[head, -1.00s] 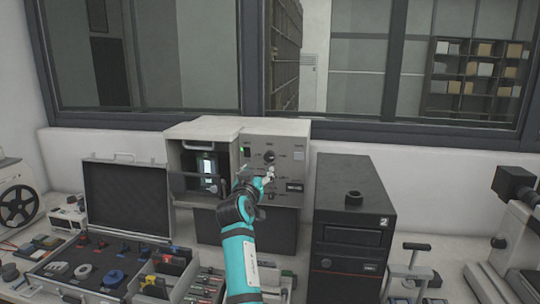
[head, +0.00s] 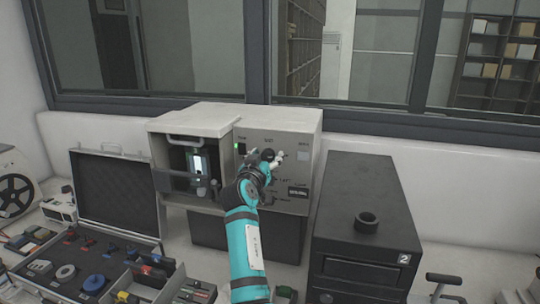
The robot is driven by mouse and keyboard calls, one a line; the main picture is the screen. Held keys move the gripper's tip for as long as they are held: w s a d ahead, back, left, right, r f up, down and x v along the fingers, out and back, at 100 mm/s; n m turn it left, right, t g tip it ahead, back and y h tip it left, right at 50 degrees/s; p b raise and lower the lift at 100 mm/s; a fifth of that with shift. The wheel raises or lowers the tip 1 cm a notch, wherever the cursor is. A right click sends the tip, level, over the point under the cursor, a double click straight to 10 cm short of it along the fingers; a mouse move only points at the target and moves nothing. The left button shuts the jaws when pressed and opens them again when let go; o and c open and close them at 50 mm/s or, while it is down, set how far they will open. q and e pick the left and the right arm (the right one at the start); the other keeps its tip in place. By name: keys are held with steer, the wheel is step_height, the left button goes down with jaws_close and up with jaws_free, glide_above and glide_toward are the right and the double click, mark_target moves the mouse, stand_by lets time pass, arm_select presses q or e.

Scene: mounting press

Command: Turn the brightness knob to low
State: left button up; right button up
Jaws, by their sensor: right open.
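The mounting press (head: 280,124) is a pale grey box at the back middle of the bench. Its right-hand panel carries a dark round knob (head: 268,154), a green-lit switch and small printed labels too small to read. My right gripper (head: 272,160) is at this panel, open, with its fingertips close around or just beside the knob. I cannot tell whether they touch it. The hand and the teal forearm hide the lower left of the panel. My left gripper is not in view.
An open black case (head: 118,192) with tools and parts bins stands on the left. A black cabinet marked 2 (head: 362,212) stands close on the right of the press. The press's left bay (head: 190,166) holds a lit device behind a handle.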

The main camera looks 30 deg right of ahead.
steer(key=shift+s+a+r, duration=0.15)
steer(key=shift+a, duration=0.1)
steer(key=shift+c, duration=0.5)
steer(key=c, duration=1)
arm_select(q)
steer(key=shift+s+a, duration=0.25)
arm_select(e)
steer(key=shift+c, duration=0.2)
